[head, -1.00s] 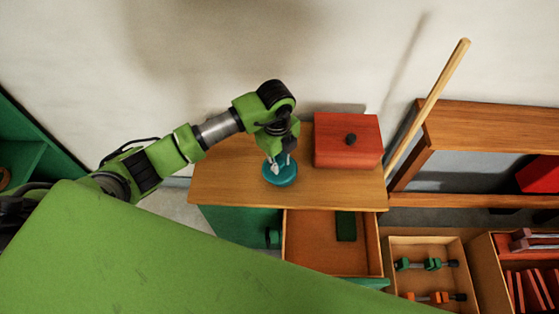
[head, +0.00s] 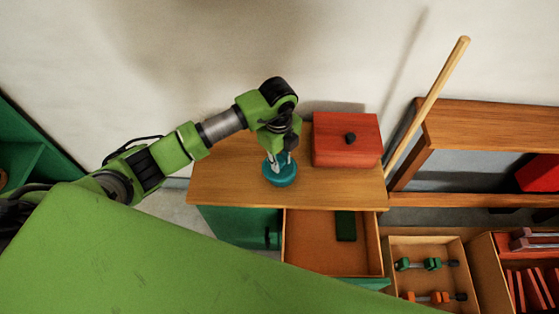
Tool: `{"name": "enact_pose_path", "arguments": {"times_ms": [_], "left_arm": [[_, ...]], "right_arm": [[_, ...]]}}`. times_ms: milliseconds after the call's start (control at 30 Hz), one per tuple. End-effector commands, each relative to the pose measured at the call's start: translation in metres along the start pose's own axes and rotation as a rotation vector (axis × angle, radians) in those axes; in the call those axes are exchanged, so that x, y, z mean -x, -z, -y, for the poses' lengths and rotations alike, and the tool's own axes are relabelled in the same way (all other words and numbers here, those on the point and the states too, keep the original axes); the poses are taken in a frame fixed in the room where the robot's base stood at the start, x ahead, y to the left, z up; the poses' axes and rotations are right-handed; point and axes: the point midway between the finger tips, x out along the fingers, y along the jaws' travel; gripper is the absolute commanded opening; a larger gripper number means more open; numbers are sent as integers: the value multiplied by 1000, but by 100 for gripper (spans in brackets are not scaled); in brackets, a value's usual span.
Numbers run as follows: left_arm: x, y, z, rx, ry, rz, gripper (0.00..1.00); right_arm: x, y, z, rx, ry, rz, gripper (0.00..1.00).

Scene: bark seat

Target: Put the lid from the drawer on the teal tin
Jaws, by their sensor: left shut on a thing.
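The teal tin (head: 279,179) stands on the wooden cabinet top, left of the red box. My left gripper (head: 277,163) points down right over the tin, its fingertips at the tin's top. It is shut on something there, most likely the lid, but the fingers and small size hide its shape. I cannot tell whether the held thing rests on the tin. The drawer (head: 310,240) below the cabinet top is pulled open. A dark green block (head: 345,226) lies in its back right part. My right gripper is not in view.
A red box with a dark knob (head: 345,140) stands right of the tin. A wooden pole (head: 430,102) leans on the wall. Trays with clamps (head: 425,264) stand at the lower right. The cabinet top (head: 225,186) is clear left of the tin.

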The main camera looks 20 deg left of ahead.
Motion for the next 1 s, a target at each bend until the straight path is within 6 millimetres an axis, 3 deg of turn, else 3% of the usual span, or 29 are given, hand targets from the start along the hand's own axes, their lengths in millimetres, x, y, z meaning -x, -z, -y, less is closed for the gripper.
{"name": "enact_pose_path", "arguments": {"times_ms": [567,600,633,667,867,933,1000], "left_arm": [[-5,1,1,-1,-1,-2,0],[-4,1,1,-1,-1,-3,28],[-4,1,1,-1,-1,-3,36],[-4,1,2,-1,-1,-3,40],[-3,1,2,-1,-1,-2,40],[-3,1,2,-1,0,-1,50],[-2,0,2,-1,0,-1,53]], "right_arm": [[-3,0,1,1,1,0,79],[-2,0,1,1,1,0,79],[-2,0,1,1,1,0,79],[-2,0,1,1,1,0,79],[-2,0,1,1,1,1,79],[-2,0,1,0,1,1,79],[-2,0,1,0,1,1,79]]}}
